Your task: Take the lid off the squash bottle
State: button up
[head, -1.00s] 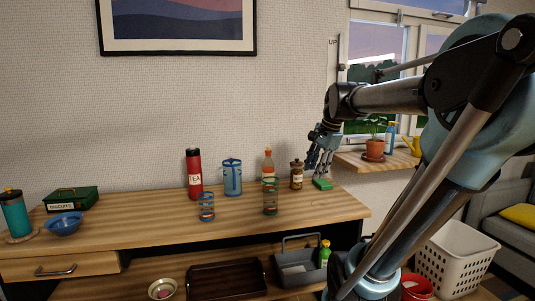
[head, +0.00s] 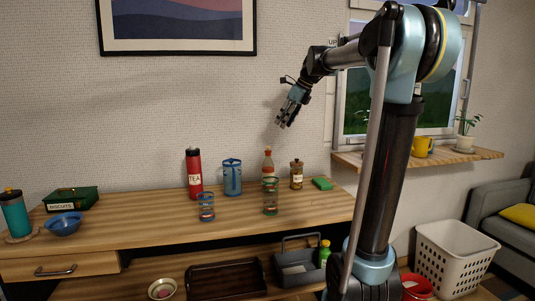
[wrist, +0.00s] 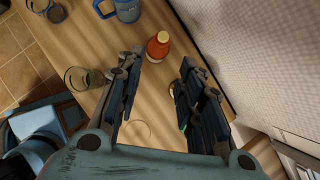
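The squash bottle (head: 267,164), clear with orange contents and a red lid (head: 267,150), stands upright on the wooden counter. A glass with green bands (head: 270,196) in front hides its lower part in the head view. My gripper (head: 281,122) is in the air above the bottle and a little to its right, pointing down and left. In the wrist view the bottle (wrist: 157,51) shows from above, lid (wrist: 163,37) on, just beyond the fingertips. My gripper (wrist: 162,62) is open, with nothing between its fingers.
A brown-lidded jar (head: 296,176) and a green sponge (head: 321,183) stand right of the bottle. A blue-framed jug (head: 232,178), red tea flask (head: 194,174) and banded glass (head: 206,207) stand left. The wall is close behind. The counter's front left (head: 150,231) is clear.

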send_near(268, 149)
notch_tip(268, 149, down, 3)
jog(key=a, duration=0.1)
jog(key=shift+w+x, duration=0.2)
jog(key=shift+x, duration=0.65)
jog(key=shift+w+x, duration=0.2)
jog(key=shift+x, duration=0.65)
jog(key=shift+w+x, duration=0.2)
jog(key=shift+x, duration=0.65)
jog(key=shift+r, duration=0.25)
jog(key=c, duration=0.5)
